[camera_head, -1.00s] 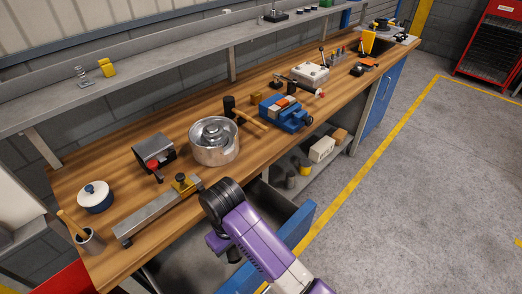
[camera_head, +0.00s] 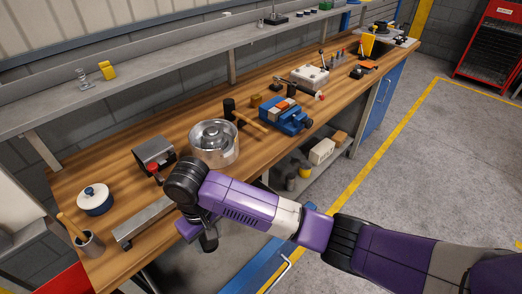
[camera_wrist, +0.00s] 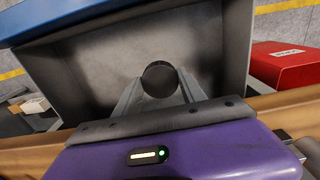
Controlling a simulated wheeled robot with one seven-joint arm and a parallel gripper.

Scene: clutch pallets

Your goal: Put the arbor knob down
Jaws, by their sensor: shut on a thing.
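The arbor knob (camera_wrist: 160,76) is a dark round ball in the wrist view. My gripper (camera_wrist: 158,92) is shut on it, with a grey finger on either side. The knob and fingers show in front of the grey inside of an open drawer (camera_wrist: 105,60) with a blue front (camera_wrist: 55,18). I cannot tell how high the knob is above the drawer floor. In the head view my arm's wrist hangs at the front edge of the wooden workbench (camera_head: 120,165). There my arm hides the fingers, the knob and much of the drawer; part of its blue front (camera_head: 262,262) shows.
On the bench near my wrist are a steel bar (camera_head: 143,222), a grey block device with a red knob (camera_head: 154,150), a round metal pan (camera_head: 222,155), a lidded white-and-blue pot (camera_head: 95,199) and a cup with a wooden handle (camera_head: 90,244). A red case (camera_wrist: 283,65) stands beside the drawer.

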